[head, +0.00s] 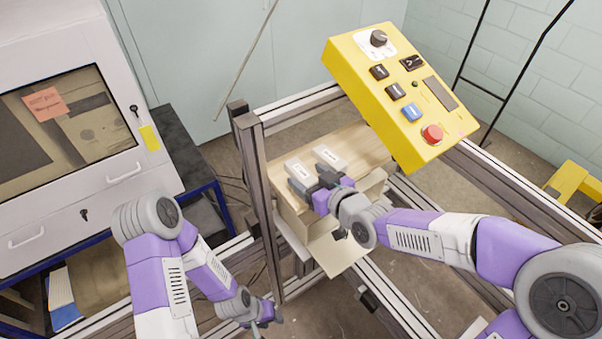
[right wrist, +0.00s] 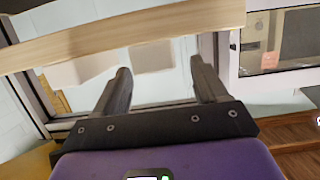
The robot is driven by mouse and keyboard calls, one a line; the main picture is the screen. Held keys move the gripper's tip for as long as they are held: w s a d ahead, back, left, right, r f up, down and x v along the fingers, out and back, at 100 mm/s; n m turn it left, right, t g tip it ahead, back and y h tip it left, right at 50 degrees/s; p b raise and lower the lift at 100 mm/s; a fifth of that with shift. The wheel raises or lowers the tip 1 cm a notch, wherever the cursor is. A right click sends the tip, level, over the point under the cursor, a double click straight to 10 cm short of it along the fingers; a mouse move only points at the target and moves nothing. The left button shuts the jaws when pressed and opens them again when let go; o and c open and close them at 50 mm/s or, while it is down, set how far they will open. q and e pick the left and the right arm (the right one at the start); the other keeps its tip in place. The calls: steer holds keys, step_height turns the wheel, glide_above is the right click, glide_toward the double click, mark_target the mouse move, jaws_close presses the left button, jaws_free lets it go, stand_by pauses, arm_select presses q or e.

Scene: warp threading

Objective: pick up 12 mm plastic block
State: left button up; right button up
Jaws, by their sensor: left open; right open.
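Two whitish blocks with small dark lettering lie on a wooden board in the head view: a left block (head: 299,169) and a right block (head: 330,157). I cannot read which is the 12 mm one. Contact cannot be told. My left gripper (head: 266,315) is open, low and away from the board.
The wooden board (head: 365,145) sits on a metal frame, and its edge (right wrist: 120,37) crosses the right wrist view. A yellow control box (head: 400,95) stands behind and right of the blocks. A dark post (head: 258,200) rises left of the board. A white machine (head: 75,110) stands far left.

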mark_target(302, 171)
steer(key=x, duration=0.4)
steer(key=shift+w+f, duration=0.15)
steer(key=c, duration=1.1)
